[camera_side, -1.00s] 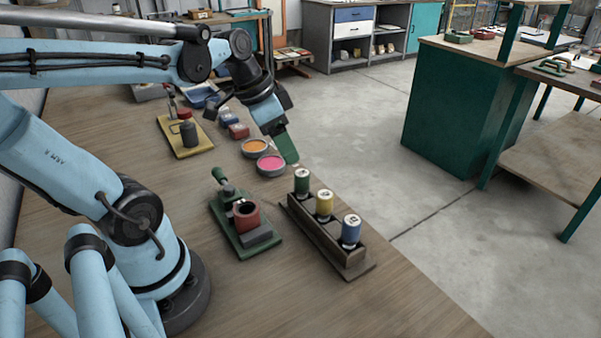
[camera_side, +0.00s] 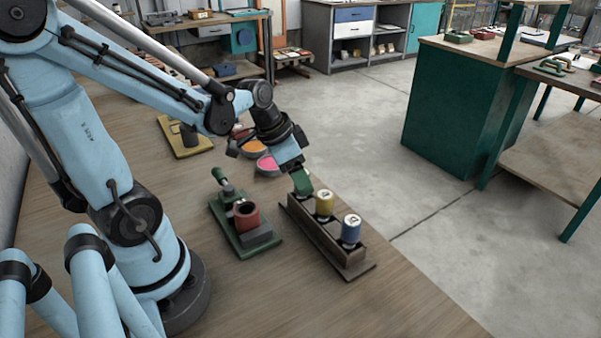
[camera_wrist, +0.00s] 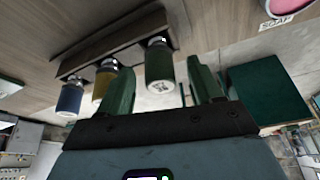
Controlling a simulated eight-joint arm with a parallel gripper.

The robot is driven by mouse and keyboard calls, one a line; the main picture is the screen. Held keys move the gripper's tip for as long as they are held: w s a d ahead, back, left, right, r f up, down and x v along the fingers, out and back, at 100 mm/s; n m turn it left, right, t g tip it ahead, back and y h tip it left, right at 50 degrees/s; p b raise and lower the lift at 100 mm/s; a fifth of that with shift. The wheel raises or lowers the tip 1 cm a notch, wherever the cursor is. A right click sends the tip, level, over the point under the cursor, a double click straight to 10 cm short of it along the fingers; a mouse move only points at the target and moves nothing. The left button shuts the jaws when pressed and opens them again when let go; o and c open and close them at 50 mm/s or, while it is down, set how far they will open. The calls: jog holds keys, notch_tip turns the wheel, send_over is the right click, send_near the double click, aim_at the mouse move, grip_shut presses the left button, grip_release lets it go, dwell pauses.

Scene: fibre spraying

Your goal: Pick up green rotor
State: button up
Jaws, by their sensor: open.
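The green rotor (camera_wrist: 159,68) is a small cylinder with a pale cap, at one end of the dark wooden rack (camera_wrist: 112,38) in the wrist view. It shows in the gap between my gripper's (camera_wrist: 160,68) two green fingers. The fingers are open, and I cannot tell whether either touches it. In the side view my gripper (camera_side: 303,184) is over the far end of the rack (camera_side: 356,262) and hides most or all of the green rotor.
A yellow rotor (camera_side: 324,203) and a blue rotor (camera_side: 351,229) stand in the same rack, the yellow one close to my gripper. A green fixture with a red cup (camera_side: 246,216) stands left of the rack. A pink dish (camera_side: 267,164) and an orange dish (camera_side: 253,146) lie behind.

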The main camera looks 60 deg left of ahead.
jog(key=shift+x, duration=1.15)
grip_shut()
jog(key=shift+r, duration=0.1)
jog(key=shift+d+r, duration=0.1)
jog(key=shift+r, duration=4.7)
jog(key=w+d+r+n+y, duration=0.1)
jog(key=d+r+n, duration=0.2)
jog(key=d, duration=0.2)
jog(key=shift+d+r, duration=0.15)
jog(key=shift+d, duration=0.25)
